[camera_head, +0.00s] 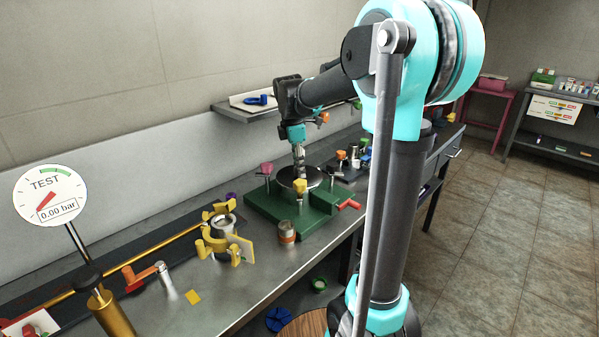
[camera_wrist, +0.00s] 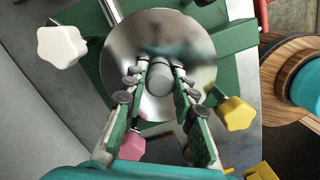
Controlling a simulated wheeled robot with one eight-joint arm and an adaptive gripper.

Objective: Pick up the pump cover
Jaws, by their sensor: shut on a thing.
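The pump cover, by its look the round shiny metal disc (camera_head: 314,178) with a small central knob, is at the green fixture (camera_head: 262,204) on the bench. It also shows in the wrist view as a mirror-like disc (camera_wrist: 125,45) with its grey knob (camera_wrist: 159,78) between my fingers. My gripper (camera_head: 299,168) points down over the disc and is shut on the knob; its two fingers also show in the wrist view (camera_wrist: 160,80). I cannot tell whether the disc rests on the fixture or is just clear of it.
Around the disc stand a pink knob (camera_head: 266,168), a yellow knob (camera_head: 300,187) and, in the wrist view, a white knob (camera_wrist: 62,46). A red handle (camera_head: 349,204) is at the fixture's right. A small jar (camera_head: 287,232) and a yellow clamp (camera_head: 216,240) stand nearer on the bench.

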